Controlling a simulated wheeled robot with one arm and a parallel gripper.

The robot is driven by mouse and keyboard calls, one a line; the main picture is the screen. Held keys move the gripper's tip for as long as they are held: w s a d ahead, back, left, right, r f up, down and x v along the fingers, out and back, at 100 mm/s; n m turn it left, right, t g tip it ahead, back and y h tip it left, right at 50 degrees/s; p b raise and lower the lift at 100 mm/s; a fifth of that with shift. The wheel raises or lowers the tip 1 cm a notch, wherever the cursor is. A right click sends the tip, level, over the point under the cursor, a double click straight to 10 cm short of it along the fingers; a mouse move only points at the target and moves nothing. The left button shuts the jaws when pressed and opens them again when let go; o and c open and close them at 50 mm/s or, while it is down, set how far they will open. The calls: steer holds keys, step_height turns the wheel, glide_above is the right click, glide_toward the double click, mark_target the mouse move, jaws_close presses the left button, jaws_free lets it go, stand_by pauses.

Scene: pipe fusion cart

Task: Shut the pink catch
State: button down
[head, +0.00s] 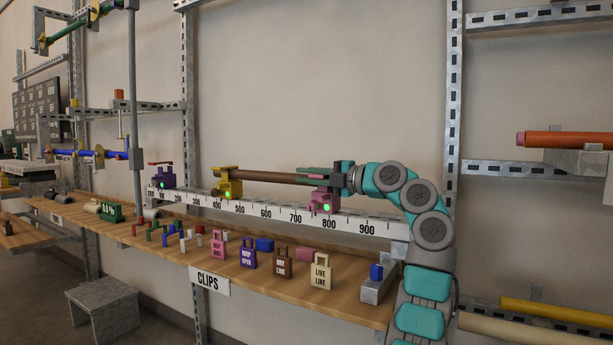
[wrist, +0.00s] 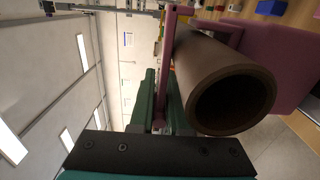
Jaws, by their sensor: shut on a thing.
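The pink clamp (head: 323,202) sits on the ruler rail near the 800 mark, with a lit green light on its front. A brown pipe (head: 270,176) rests across the yellow clamp (head: 230,188) and the pink one. My gripper (head: 312,171) is at the top of the pink clamp. In the wrist view the pink catch (wrist: 169,50) is a thin bar beside the open pipe end (wrist: 232,102). The green fingers of my gripper (wrist: 161,95) are shut on it. The fingers partly hide the catch, and I cannot tell whether it is latched.
A purple clamp (head: 163,178) stands at the rail's left end, its light green too. Below the white ruler rail (head: 270,208), the wooden shelf (head: 215,258) carries several tagged padlocks and small coloured clips. A metal upright (head: 452,110) stands right of my arm.

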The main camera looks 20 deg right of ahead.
mark_target(322, 177)
steer(key=shift+f, duration=0.1)
steer(key=c, duration=0.9)
jaws_free()
steer(key=b+v, duration=0.1)
steer(key=v, duration=0.6)
steer(key=shift+s+d, duration=0.2)
steer(key=shift+s, duration=0.1)
